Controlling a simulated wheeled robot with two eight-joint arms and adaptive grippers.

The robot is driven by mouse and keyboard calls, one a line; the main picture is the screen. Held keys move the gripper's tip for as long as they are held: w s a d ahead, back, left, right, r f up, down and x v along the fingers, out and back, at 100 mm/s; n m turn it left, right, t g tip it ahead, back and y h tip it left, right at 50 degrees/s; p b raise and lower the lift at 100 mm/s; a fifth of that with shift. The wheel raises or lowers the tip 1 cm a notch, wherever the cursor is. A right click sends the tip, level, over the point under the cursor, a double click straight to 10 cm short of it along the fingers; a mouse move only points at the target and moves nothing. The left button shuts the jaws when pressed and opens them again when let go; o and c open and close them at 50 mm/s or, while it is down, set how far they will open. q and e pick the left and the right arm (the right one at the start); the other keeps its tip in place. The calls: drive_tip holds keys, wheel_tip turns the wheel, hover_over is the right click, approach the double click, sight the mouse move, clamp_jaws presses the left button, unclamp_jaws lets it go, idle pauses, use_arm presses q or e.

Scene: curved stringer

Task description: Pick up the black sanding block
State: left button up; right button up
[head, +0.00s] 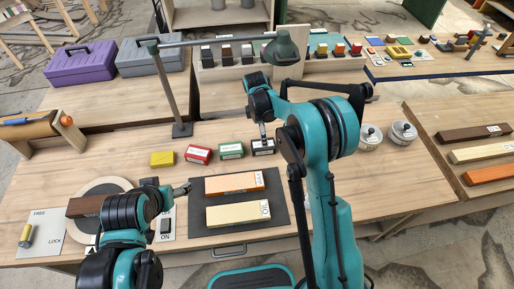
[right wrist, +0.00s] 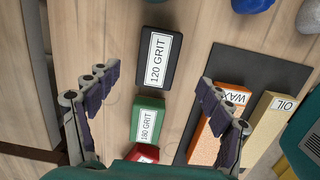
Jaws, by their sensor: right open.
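The black sanding block (head: 263,147) sits on the wooden bench at the right end of a row of blocks. In the right wrist view the block (right wrist: 150,83) lies with its white "120 GRIT" label up, ahead of and between the spread fingers. My right gripper (head: 263,134) is open just above it, and partly hides it in the head view. Both fingers (right wrist: 154,80) show in the right wrist view with nothing between them gripped. My left gripper (head: 183,189) hovers left of the dark mat; its jaws are too small to read.
Green (head: 231,150), red (head: 198,153) and yellow (head: 162,158) blocks stand left of the black one. A dark mat (head: 281,196) holds orange and cream stones. A lamp (head: 180,128) stands behind, and two lidded pots (head: 371,136) are to the right.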

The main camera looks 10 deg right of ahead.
wheel_tip(320, 180, down, 4)
drive_tip(key=shift+w+r+b, duration=0.1)
drive_tip(key=shift+w+b, duration=0.05)
drive_tip(key=shift+b, duration=0.25)
drive_tip(key=f+b, duration=0.1)
drive_tip(key=f, duration=0.4)
drive_tip(key=shift+w+d+b, duration=0.1)
drive_tip(key=shift+d+b, duration=0.1)
drive_tip(key=shift+b, duration=0.15)
drive_tip(key=c, duration=1.5)
drive_tip(key=shift+o, duration=0.2)
wheel_tip(320, 180, up, 10)
drive_tip(key=p, duration=0.2)
drive_tip(key=shift+p, duration=0.4)
